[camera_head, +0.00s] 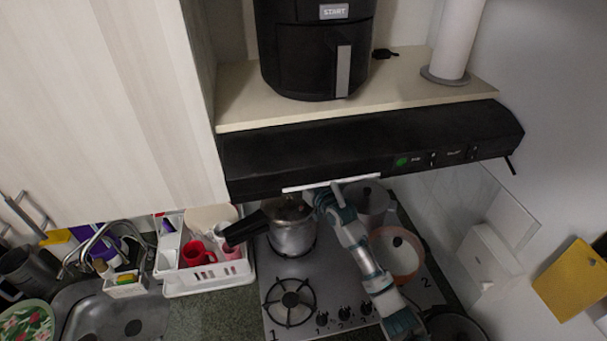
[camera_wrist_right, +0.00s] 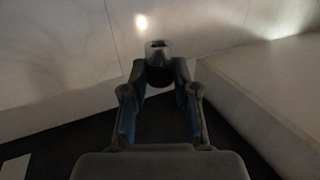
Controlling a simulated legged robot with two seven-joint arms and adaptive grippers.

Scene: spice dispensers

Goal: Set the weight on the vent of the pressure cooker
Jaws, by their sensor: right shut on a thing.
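The pressure cooker (camera_head: 292,236) is a silver pot with a dark lid and a long black handle pointing left, standing on the back left of the stove. My right gripper (camera_head: 318,197) is just right of its lid, under the range hood. In the right wrist view my right gripper (camera_wrist_right: 159,76) is shut on the weight (camera_wrist_right: 158,50), a small cylinder with a shiny upper part and a dark lower part, held at the fingertips. I cannot make out the vent on the lid. My left gripper is not in view.
The black range hood (camera_head: 365,150) overhangs the back of the stove (camera_head: 330,290). A lidded pot (camera_head: 369,203) and an orange-rimmed pan (camera_head: 397,256) stand right of the cooker. A white dish rack (camera_head: 210,284) with cups stands to the left. The front left burner (camera_head: 290,300) is bare.

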